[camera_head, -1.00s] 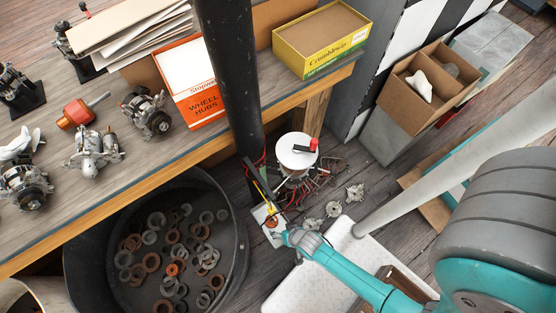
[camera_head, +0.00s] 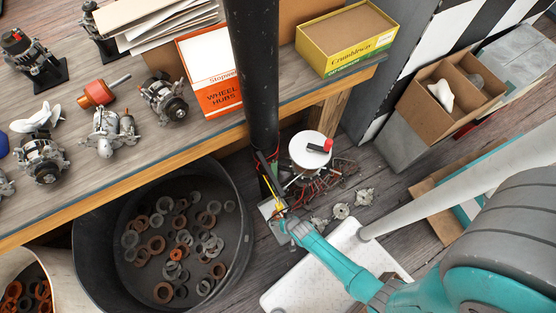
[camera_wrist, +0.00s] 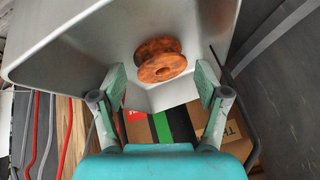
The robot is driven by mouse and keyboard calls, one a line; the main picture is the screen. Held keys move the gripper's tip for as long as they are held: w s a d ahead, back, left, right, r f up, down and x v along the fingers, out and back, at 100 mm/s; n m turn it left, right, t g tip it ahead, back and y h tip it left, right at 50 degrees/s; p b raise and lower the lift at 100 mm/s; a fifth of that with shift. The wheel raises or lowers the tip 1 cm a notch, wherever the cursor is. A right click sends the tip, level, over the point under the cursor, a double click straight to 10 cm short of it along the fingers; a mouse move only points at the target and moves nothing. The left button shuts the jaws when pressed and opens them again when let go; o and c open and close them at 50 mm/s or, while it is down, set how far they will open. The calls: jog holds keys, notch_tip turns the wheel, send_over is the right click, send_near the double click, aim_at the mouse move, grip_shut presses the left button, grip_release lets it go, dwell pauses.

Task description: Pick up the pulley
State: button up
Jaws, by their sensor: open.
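A rusty orange-brown pulley (camera_wrist: 160,61), with two round flanges, rests inside a pale grey open container (camera_wrist: 85,50) in the wrist view. My gripper (camera_wrist: 161,85) is open, its two teal fingers standing left and right of the pulley's line. The pulley lies beyond the fingertips, apart from them, with nothing between the fingers. In the head view my gripper's end is small beside a little grey container (camera_head: 268,207) on the floor near the black post; the pulley cannot be made out there.
A black post (camera_head: 252,80) stands close to my gripper. A large dark tub (camera_head: 90,235) of rusty rings is at left, under the workbench (camera_head: 190,150). A white round-topped object (camera_head: 308,146) and loose metal parts lie just beyond. A white tray (camera_head: 290,287) lies below my arm.

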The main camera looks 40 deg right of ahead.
jog(key=shift+x, duration=0.8)
jog(key=shift+s, duration=0.1)
jog(key=c, duration=1.1)
jog(key=shift+s+r, duration=0.1)
jog(key=shift+s+r, duration=0.4)
jog(key=s+r, duration=0.2)
jog(key=s, duration=0.2)
jog(key=s+r, duration=0.2)
jog(key=s, duration=0.2)
jog(key=s+r, duration=0.3)
jog(key=s, duration=0.1)
jog(key=shift+s, duration=0.4)
jog(key=shift+s, duration=0.1)
